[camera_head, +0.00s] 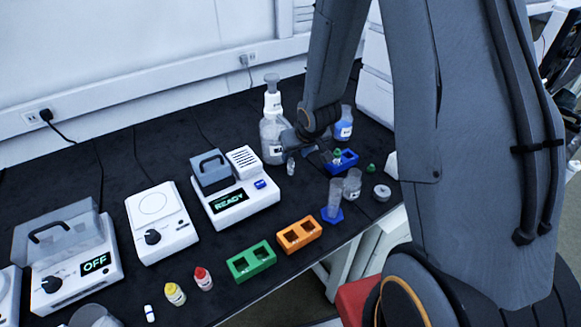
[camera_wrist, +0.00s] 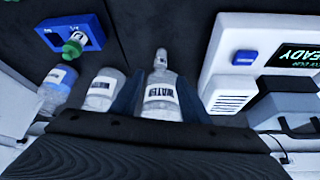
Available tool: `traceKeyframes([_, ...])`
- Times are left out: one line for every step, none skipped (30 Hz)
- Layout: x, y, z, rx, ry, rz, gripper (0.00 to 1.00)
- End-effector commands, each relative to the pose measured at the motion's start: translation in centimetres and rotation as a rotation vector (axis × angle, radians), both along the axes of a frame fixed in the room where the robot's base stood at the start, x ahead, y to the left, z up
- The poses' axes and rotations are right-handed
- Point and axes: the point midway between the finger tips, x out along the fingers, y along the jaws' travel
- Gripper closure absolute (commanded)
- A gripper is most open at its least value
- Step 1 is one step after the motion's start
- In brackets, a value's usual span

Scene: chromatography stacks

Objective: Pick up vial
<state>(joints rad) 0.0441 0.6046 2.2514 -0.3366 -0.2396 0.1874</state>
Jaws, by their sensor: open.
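A small vial with a green cap (camera_head: 337,154) stands in the blue rack (camera_head: 349,158) at the back right of the bench. In the wrist view the green-capped vial (camera_wrist: 75,44) sits at the upper left, in one opening of the blue rack (camera_wrist: 96,30). My gripper (camera_head: 321,157) is open, just left of the rack in the head view. In the wrist view my gripper (camera_wrist: 160,80) has its dark fingers apart, to the right of the vial. The vial is not between them. Its lower part is hidden by the rack.
A bottle labelled WATER (camera_wrist: 160,97) shows between the fingers in the wrist view. A blue-liquid bottle (camera_head: 344,124) stands behind the rack. A loose green cap (camera_head: 370,167) lies right of the rack.

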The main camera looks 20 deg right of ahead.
Motion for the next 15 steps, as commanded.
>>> traceKeyframes([0.2, 0.0, -0.3, 0.001, -0.002, 0.002, 0.58])
traceKeyframes([0.4, 0.1, -0.5, 0.002, -0.004, 0.002, 0.58])
traceKeyframes([0.5, 0.1, -0.8, 0.003, -0.004, 0.002, 0.58])
traceKeyframes([0.7, 0.1, -1.0, 0.003, -0.004, 0.002, 0.58])
traceKeyframes([0.8, 0.1, -1.2, 0.003, -0.004, 0.002, 0.58])
traceKeyframes([1.0, 0.2, -1.6, 0.002, -0.003, 0.002, 0.58])
traceKeyframes([1.1, 0.2, -1.8, 0.002, -0.002, 0.002, 0.58])
traceKeyframes([1.2, 0.2, -2.0, 0.002, -0.003, 0.001, 0.58])
traceKeyframes([1.4, 0.2, -2.2, 0.002, -0.003, 0.001, 0.58])
traceKeyframes([1.4, 0.2, -2.3, 0.002, -0.003, 0.001, 0.58])
traceKeyframes([1.5, 0.2, -2.5, 0.001, -0.002, 0.002, 0.58])
traceKeyframes([1.6, 0.2, -2.7, 0.001, -0.002, 0.002, 0.58])
traceKeyframes([1.7, 0.2, -2.8, 0.001, -0.002, 0.002, 0.58])
traceKeyframes([1.8, 0.2, -3.0, 0.001, -0.002, 0.002, 0.58])
traceKeyframes([2.0, 0.3, -3.4, 0.001, -0.001, 0.002, 0.58])
